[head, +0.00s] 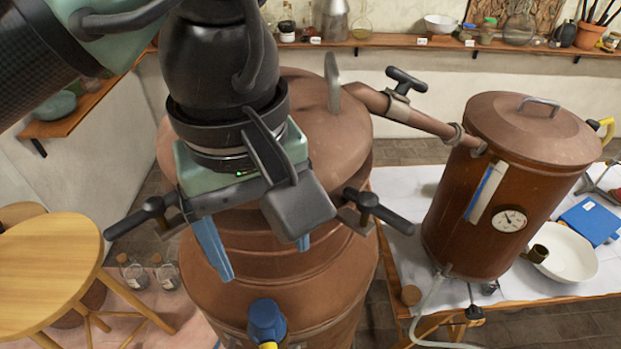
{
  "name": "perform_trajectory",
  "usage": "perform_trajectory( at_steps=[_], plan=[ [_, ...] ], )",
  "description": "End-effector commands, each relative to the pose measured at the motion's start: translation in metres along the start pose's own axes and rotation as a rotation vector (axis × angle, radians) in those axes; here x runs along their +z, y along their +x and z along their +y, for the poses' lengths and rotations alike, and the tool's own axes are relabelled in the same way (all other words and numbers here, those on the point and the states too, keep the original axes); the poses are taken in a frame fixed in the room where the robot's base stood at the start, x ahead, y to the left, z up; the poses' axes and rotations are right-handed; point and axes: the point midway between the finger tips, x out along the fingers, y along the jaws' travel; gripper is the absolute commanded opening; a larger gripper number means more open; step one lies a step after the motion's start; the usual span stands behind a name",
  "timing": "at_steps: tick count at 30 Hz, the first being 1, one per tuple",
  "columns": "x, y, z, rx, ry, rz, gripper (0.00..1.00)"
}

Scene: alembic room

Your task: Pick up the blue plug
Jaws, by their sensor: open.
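A blue plug-like piece (266,320) with a yellow end shows at the bottom centre, in front of the lower body of the large copper vessel (330,290). I cannot tell how it is held there, and its lower part is close to the picture edge. My gripper (262,262) is above it, with two blue fingers spread apart and pointing down. Nothing shows between the fingers. They look apart from the blue plug, and part of the right finger is hidden by a dark grey block on my wrist.
Black-handled clamps (380,211) stick out from the large vessel. A pipe (420,120) joins it to a smaller copper vessel (500,200) on a white-covered table (405,185). A wooden stool (45,270) stands left, near glass bottles (133,271). A shelf (400,41) lines the wall.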

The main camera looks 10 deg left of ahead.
Motion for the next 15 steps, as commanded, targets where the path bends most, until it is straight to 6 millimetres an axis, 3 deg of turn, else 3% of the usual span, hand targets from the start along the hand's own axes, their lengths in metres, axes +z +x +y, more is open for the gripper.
perform_trajectory(
  at_steps=[5,15],
  plan=[
    [0.002,0.010,-0.012,-0.036,-0.039,-0.026,0.81],
    [0.003,0.061,-0.013,-0.032,-0.036,-0.022,0.81]
  ],
)
